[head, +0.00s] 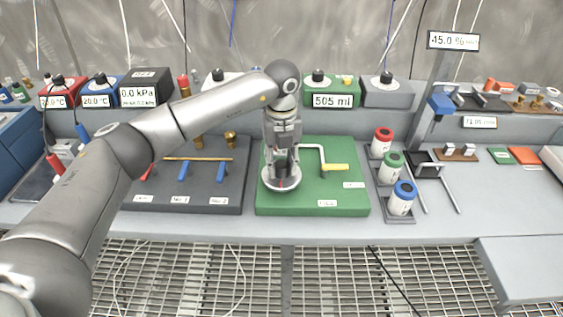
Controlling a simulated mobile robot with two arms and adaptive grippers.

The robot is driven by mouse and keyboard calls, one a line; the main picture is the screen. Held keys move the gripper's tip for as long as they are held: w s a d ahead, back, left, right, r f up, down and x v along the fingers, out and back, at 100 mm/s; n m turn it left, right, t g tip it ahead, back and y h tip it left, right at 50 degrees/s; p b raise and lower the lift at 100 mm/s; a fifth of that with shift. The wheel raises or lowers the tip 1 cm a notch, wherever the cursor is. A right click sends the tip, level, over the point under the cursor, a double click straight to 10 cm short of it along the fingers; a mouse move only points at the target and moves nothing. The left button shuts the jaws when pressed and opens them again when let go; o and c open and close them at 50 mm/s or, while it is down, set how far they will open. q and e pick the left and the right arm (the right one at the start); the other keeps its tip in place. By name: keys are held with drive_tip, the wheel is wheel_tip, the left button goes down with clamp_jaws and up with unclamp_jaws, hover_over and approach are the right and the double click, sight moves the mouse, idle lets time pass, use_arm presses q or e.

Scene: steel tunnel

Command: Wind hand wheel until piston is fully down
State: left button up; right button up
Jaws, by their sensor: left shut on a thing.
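The hand wheel (281,182) is a pale grey round disc with a small red mark, at the left of a green board (343,198). My left gripper (281,168) points down over it and is shut at its dark middle part. The fingers and wrist hide much of the wheel's centre. I cannot make out the piston; it may be behind the gripper. A white bent rod with a yellow handle (335,167) lies right of the wheel on the same board. A display (333,101) behind the board reads 505 ml. My right gripper is out of view.
A dark board (234,190) with blue supports and a brass-coloured rod stands left. Red, green and blue-capped canisters (401,199) stand just right of the green board. A grey post (439,90) rises behind them. Bench space (505,205) at the right is clear.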

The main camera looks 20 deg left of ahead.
sight(281, 163)
use_arm(q)
drive_tip(key=shift+w+r+n, duration=0.1)
drive_tip(key=shift+r+n, duration=0.05)
drive_tip(key=shift+n, duration=0.25)
drive_tip(key=o, duration=1)
wheel_tip(281, 163, up, 12)
idle(0.6)
